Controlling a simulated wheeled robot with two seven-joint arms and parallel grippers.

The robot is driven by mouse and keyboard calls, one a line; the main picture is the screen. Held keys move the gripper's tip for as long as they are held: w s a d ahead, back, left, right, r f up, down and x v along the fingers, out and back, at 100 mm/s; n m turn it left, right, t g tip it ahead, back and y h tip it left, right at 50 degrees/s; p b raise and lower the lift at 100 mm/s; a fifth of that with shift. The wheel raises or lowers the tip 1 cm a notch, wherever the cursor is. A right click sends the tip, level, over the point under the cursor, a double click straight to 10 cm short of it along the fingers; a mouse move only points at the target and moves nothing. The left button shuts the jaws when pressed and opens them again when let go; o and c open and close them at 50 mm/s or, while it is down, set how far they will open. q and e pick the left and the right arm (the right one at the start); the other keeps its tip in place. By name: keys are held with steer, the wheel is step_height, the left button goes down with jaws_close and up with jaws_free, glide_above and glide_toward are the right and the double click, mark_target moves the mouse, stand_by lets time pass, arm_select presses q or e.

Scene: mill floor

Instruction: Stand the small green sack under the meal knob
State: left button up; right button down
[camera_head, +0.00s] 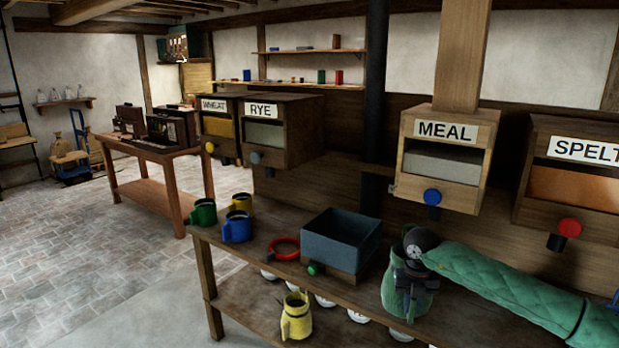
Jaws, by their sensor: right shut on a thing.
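The meal bin (440,165) hangs on the wall right of centre, with a white MEAL label and a blue knob (432,197) over a dark spout. The small green sack (394,293) is upright at the bench, below and slightly left of that knob in the picture. My right gripper (412,283), on the green-sleeved arm from the right, is shut on the sack's upper part and hides some of it. I cannot tell whether the sack's base touches the bench. My left gripper is not in view.
A grey-blue box scale (340,240) stands on the bench left of the sack, beside a red ring (284,247). Green, blue and yellow mugs (237,228) stand at the bench's left end. The spelt bin (570,185) is right.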

mark_target(408, 320)
steer(key=n, duration=0.1)
steer(key=s+n, duration=0.1)
steer(key=n, duration=0.1)
steer(key=s+a+f+n, duration=0.1)
steer(key=n, duration=0.2)
steer(key=s+n, duration=0.1)
steer(key=n, duration=0.1)
steer(key=a+n, duration=0.1)
steer(key=shift+s+f, duration=0.4)
steer(key=s+a+f+n, duration=0.1)
steer(key=s+n, duration=0.5)
steer(key=n, duration=0.8)
steer(key=s+a+f+n, duration=0.2)
steer(key=s+a+n, duration=0.2)
steer(key=n, duration=1)
steer(key=shift+s+n, duration=0.4)
steer(key=shift+s, duration=0.55)
steer(key=shift+a+f, duration=0.1)
steer(key=shift+f, duration=0.05)
